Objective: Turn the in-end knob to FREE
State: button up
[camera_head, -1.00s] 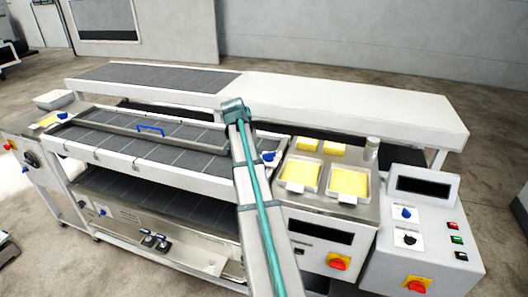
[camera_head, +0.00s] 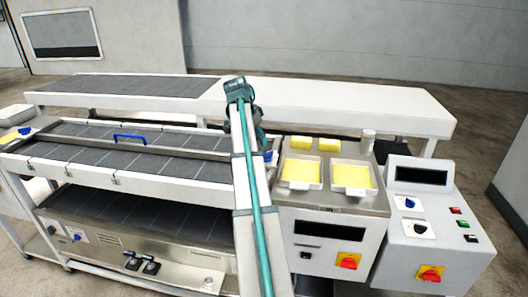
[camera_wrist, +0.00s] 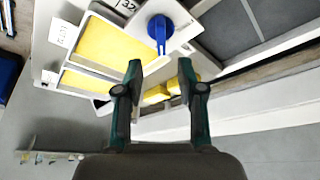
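A blue knob (camera_wrist: 160,28) on a white plate shows at the top of the wrist view, just beyond my fingertips. It appears to be the blue knob (camera_head: 268,155) beside my arm at the right end of the belt in the head view. Another blue knob (camera_head: 24,131) is at the far left end. I cannot read a FREE mark or tell which knob is the in-end one. My gripper (camera_wrist: 160,70) is open and empty, its fingers apart and not touching the knob. In the head view my arm hides much of the gripper.
Yellow-filled trays (camera_head: 301,173) stand on a steel top right of my arm. A control box (camera_head: 420,215) with small knobs and buttons is farther right. A blue handle (camera_head: 130,138) sits on the bar over the belt. A long white table (camera_head: 330,102) runs behind.

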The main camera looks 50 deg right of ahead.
aim_at(265, 153)
jog(key=p+x, duration=0.1)
jog(key=x, duration=0.6)
jog(key=shift+d+f+p, duration=0.1)
jog(key=shift+f+p, duration=0.2)
jog(key=shift+p, duration=0.05)
jog(key=shift+c, duration=0.3)
grip_shut()
